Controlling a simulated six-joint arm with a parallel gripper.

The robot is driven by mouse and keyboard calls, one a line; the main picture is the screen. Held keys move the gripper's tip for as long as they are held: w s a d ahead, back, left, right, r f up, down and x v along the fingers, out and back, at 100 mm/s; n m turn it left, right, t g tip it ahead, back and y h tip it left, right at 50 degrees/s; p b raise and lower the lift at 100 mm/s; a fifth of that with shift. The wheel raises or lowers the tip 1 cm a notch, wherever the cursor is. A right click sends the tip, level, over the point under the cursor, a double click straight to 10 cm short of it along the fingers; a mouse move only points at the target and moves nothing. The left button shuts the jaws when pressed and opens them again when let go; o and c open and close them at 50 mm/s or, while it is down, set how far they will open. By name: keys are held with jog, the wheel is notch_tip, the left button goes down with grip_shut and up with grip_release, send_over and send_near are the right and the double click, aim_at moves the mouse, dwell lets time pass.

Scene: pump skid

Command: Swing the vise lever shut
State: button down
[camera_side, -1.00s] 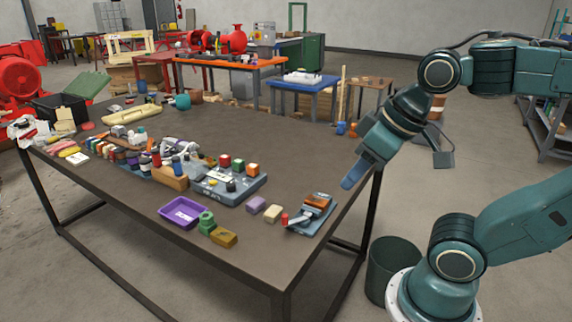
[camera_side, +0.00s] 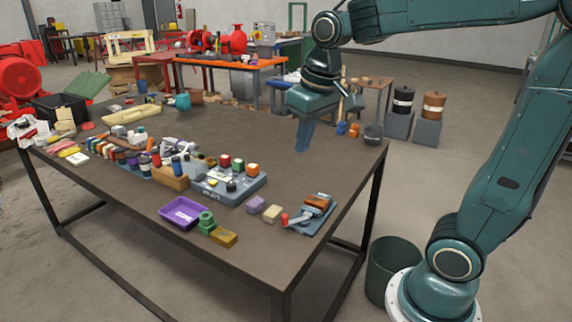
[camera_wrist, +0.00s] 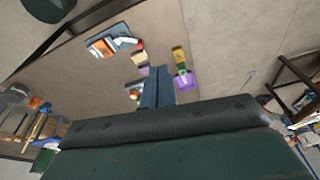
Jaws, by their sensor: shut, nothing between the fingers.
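The vise (camera_side: 316,207) sits near the right front edge of the table, with an orange-brown block on a blue-grey base. Its lever (camera_side: 296,219) is a grey bar with a red end (camera_side: 285,218), which points to the left. In the wrist view the vise (camera_wrist: 110,42) shows at the upper left, with the lever (camera_wrist: 126,41) and its red tip on its right side. My gripper (camera_side: 301,148) is above the table, behind the vise and well apart from it, pointing down. Its fingers (camera_wrist: 158,75) are shut and empty.
A tan block (camera_side: 272,213) and a purple block (camera_side: 256,204) lie just left of the vise. A purple tray (camera_side: 183,212), green part (camera_side: 206,222) and brass-coloured block (camera_side: 224,237) stand further left. A grey fixture board (camera_side: 230,191) lies behind them. The table's far right is clear.

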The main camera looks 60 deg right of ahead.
jog(key=w+d+f+m+g, duration=0.1)
jog(key=w+d+f+g, duration=0.1)
jog(key=w+d+f, duration=0.4)
jog(key=w+d+f+m+g+y, duration=0.1)
jog(key=w+d+f+m+g, duration=0.1)
jog(key=w+d+f, duration=0.4)
jog(key=shift+w+d+f+g, duration=0.35)
jog(key=shift+w+f+g, duration=0.25)
jog(key=shift+w+f, duration=2.5)
jog(key=shift+w+r, duration=0.1)
jog(key=shift+w, duration=0.1)
jog(key=x, duration=0.9)
jog(key=shift+s+a+f, duration=0.1)
jog(key=shift+a+f, duration=0.1)
jog(key=shift+f, duration=0.05)
jog(key=shift+s+a+f, duration=0.1)
jog(key=shift+s+a, duration=0.2)
jog(key=shift+s, duration=0.3)
jog(key=shift+s+a+r, duration=0.1)
jog(key=shift+s+a, duration=0.15)
jog(key=shift+s, duration=0.4)
jog(key=shift+s+a+f, duration=0.1)
jog(key=shift+s+a, duration=0.2)
jog(key=shift+s, duration=0.3)
